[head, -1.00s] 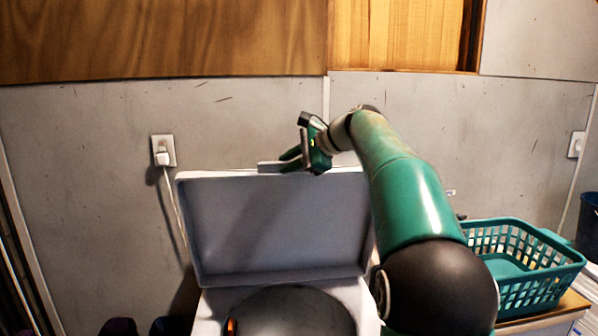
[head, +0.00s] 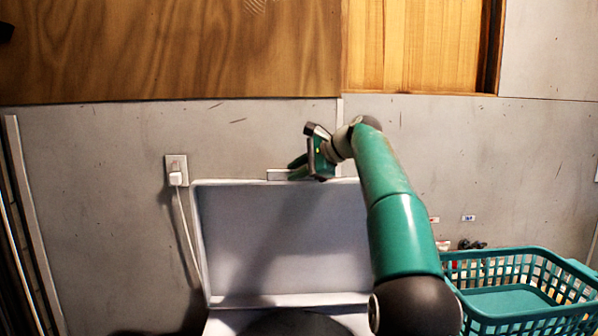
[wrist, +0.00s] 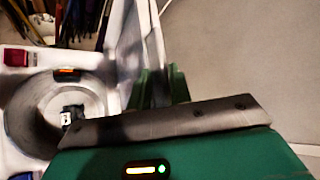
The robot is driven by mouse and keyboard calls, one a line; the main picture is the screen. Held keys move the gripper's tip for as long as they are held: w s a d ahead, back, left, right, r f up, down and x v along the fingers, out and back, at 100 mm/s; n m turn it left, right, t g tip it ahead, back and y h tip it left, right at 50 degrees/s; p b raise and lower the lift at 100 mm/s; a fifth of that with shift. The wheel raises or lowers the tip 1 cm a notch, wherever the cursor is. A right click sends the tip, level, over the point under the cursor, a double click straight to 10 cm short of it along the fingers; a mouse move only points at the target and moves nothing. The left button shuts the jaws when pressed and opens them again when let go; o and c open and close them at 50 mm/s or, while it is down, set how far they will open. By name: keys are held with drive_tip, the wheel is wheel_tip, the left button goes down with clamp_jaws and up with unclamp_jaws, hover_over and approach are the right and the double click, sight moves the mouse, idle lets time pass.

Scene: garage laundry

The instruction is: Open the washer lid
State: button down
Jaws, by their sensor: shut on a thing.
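The washer lid (head: 280,240) stands raised, close to upright, against the back of the washer in the head view. My gripper (head: 297,168) is at the lid's top edge, by a short pale handle strip (head: 278,174). In the wrist view my gripper's green fingers (wrist: 160,86) sit on either side of the lid's thin white edge (wrist: 155,45) and are shut on it. The washer's round drum opening (wrist: 62,108) is uncovered below. The drum's dark top (head: 298,325) shows at the bottom of the head view.
A teal laundry basket (head: 515,262) stands right of the washer. A grey wall with an outlet and plugged cord (head: 176,172) is close behind the lid.

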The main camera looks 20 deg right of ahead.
drive_tip(key=shift+w+d+f, duration=0.1)
drive_tip(key=shift+d+f, duration=0.05)
drive_tip(key=shift+f, duration=0.15)
drive_tip(key=c, duration=1.5)
unclamp_jaws()
drive_tip(key=shift+r, duration=0.2)
drive_tip(key=v, duration=1.3)
drive_tip(key=shift+s+r, duration=0.3)
drive_tip(key=shift+d, duration=0.15)
